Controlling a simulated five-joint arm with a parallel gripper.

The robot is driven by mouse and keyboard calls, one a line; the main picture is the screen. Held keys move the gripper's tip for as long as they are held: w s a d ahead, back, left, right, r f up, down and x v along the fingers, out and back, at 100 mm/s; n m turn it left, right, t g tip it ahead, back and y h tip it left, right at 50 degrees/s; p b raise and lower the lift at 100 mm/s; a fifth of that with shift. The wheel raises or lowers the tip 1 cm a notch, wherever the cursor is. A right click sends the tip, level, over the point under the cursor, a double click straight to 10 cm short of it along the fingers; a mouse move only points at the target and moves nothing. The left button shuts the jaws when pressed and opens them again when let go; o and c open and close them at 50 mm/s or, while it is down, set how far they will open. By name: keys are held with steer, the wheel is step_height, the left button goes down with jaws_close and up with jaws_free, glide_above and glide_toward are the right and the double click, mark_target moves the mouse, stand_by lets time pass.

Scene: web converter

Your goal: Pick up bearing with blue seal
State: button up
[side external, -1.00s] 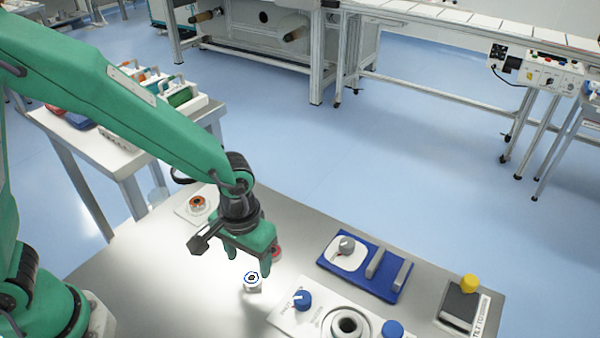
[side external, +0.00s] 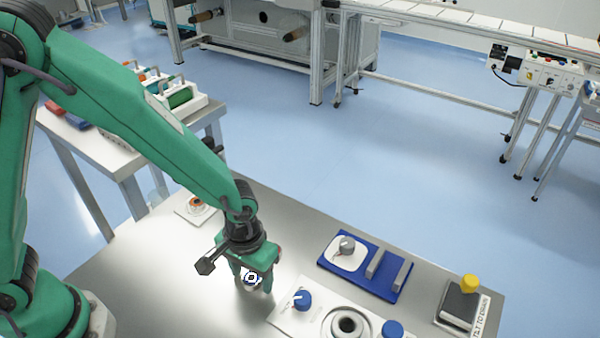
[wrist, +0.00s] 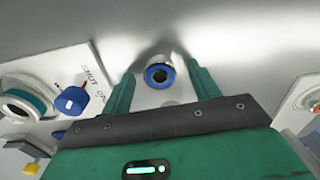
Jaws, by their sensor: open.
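The bearing with the blue seal (wrist: 159,76) shows in the wrist view as a blue ring with a dark bore, at the top middle. It also shows in the side external view (side external: 251,278), in front of the fingers. My gripper (side external: 254,285) is open and low over the table. In the wrist view, my two green fingers (wrist: 161,78) stand on either side of the bearing, with a gap at each side. Whether a finger touches it cannot be told. The bearing's lower body is partly hidden.
A white panel with a blue knob (side external: 302,299) and a round ring socket (side external: 347,326) lies right of my gripper. A blue tray (side external: 324,262) sits behind it. A white plate with an orange-ringed part (side external: 195,204) is at the back left. Bare metal table (side external: 150,262) lies left.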

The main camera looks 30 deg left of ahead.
mark_target(252, 277)
stand_by(0.3)
steer(key=c, duration=1.1)
steer(key=shift+r, duration=0.2)
steer(key=shift+r, duration=0.8)
step_height(252, 277, up, 2)
steer(key=s+d+r, duration=0.5)
steer(key=s+r, duration=0.2)
steer(key=s, duration=0.3)
steer(key=shift+s, duration=0.2)
steer(key=shift+d, duration=0.1)
